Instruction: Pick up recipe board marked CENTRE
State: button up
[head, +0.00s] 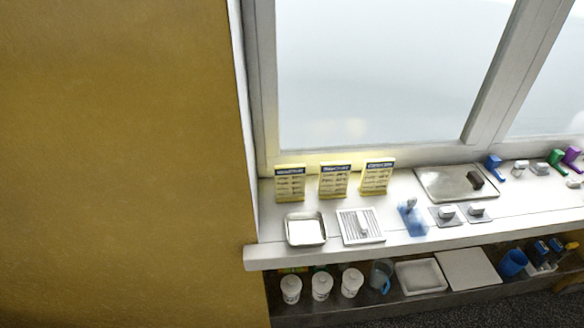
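Three similar yellow recipe boards with dark blue headers stand upright in a row on the white window sill, against the window frame. They are a left board (290,183), a middle board (335,180) and a right board (377,177). Their lettering is too small to read, so I cannot tell which one is marked CENTRE. Narrow gaps separate the boards. My gripper is not in view.
In front of the boards lie a metal tray (305,229), a white slatted rack (361,226) and a blue item (411,218). A flat metal plate (452,184) lies to the right. A lower shelf holds white canisters (322,285) and trays. A yellow wall (120,160) fills the left.

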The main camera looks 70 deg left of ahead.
aim_at(376, 174)
jog(key=u, duration=2.15)
